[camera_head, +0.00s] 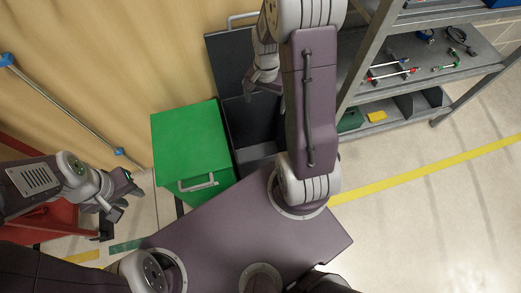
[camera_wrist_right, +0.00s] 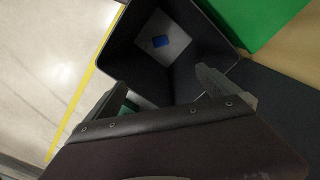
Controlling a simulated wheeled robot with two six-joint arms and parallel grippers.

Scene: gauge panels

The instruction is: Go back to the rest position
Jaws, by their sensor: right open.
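My right gripper (camera_head: 257,86) hangs over the dark open bin (camera_head: 256,147) in the head view, partly behind my right arm. In the right wrist view my right gripper (camera_wrist_right: 165,84) is open, its two fingers spread with nothing between them. The same bin (camera_wrist_right: 133,58) lies beyond the fingers in that view, with a small blue item (camera_wrist_right: 160,41) on its pale bottom. My left gripper (camera_head: 116,203) is at the left in the head view, apart from the green box. It is too small and dark there to tell its jaws.
A green box (camera_head: 190,140) with a handle stands beside the dark bin; a dark raised lid (camera_head: 229,58) is behind. A grey shelf (camera_head: 465,62) holding tools stands at the right. Red equipment (camera_head: 45,222) is at the left. The floor at lower right is clear.

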